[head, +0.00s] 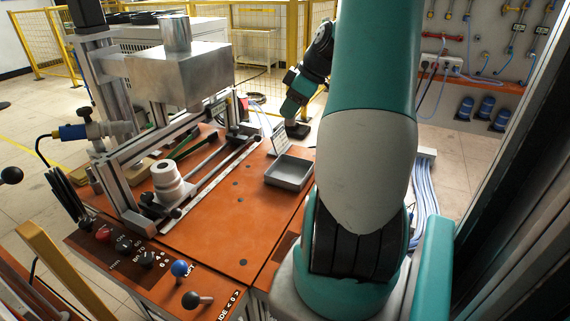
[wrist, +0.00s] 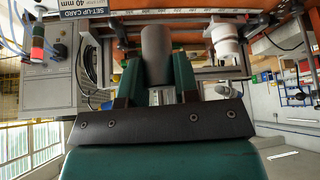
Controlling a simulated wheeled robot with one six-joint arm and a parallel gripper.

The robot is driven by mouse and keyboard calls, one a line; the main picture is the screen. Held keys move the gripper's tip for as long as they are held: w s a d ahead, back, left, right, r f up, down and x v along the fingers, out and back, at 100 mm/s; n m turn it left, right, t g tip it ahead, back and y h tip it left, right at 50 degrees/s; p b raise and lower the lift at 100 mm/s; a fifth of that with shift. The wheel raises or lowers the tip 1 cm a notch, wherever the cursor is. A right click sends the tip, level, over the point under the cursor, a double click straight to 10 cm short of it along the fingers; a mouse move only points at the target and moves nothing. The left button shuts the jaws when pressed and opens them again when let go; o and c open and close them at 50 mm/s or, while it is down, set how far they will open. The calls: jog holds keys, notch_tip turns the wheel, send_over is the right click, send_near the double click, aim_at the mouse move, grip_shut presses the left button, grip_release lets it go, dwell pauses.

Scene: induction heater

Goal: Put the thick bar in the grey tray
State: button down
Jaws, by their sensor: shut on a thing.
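The thick bar (wrist: 157,52) is a plain grey cylinder in the wrist view. It sits between the two green fingers of my gripper (wrist: 157,78), which is shut on it. In the head view my forearm reaches behind my upper arm, and the dark end of the arm (head: 297,129) shows beyond the tray; the bar cannot be made out there. The grey tray (head: 289,172) is a shallow square tray on the orange bench top, right of centre. I see nothing in it.
The orange bench top (head: 225,215) between coil and tray is clear. Levers and knobs line its front edge.

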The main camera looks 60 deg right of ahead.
notch_tip(320, 180, down, 16)
jog(key=shift+p, duration=0.55)
jog(key=shift+f, duration=0.1)
jog(key=shift+f, duration=0.15)
jog(key=c, duration=0.9)
grip_release()
jog(key=shift+o, duration=0.2)
jog(key=shift+r, duration=0.2)
